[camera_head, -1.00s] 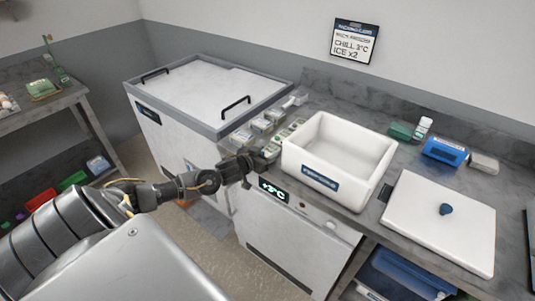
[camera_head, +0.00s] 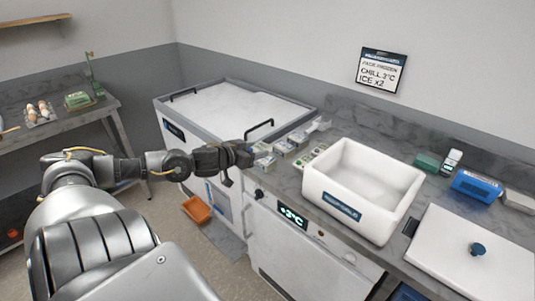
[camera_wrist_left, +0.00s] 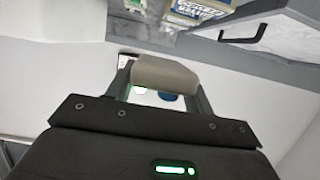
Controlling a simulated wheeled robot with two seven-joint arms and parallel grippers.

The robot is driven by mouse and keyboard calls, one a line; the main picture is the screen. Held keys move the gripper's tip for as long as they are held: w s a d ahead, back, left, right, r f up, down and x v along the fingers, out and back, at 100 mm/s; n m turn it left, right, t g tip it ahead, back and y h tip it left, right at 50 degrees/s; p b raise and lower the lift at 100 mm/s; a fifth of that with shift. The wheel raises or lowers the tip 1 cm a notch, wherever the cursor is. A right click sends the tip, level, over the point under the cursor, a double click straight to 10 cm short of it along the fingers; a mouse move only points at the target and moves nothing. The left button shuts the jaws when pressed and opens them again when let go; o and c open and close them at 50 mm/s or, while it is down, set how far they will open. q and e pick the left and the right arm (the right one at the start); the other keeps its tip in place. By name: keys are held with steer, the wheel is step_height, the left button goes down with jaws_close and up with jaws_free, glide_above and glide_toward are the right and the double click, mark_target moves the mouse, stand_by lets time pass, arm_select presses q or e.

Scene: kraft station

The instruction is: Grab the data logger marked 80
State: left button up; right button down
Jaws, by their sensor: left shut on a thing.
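My left gripper (camera_head: 243,155) is in front of the counter's left end, near the chest freezer's front corner. In the left wrist view it is shut on a small beige-grey block (camera_wrist_left: 165,74), held between the two fingers. No number can be read on this block, so I cannot tell whether it is the data logger marked 80. In the head view the gripper's dark body hides the held block. My right gripper is not in view.
A white open box (camera_head: 318,190) stands on the counter, with small packs (camera_head: 298,141) to its left. The chest freezer (camera_head: 235,104) is behind my gripper. A white lid (camera_head: 450,252) lies at right. An orange tray (camera_head: 197,210) is on the floor.

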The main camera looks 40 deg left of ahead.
mark_target(257, 144)
arm_select(q)
steer(key=shift+s+a+r+p, duration=0.4)
steer(key=shift+s+a+p, duration=0.05)
steer(key=shift+s+a, duration=0.1)
steer(key=shift+s+a+r, duration=0.25)
steer(key=shift+s+a, duration=0.2)
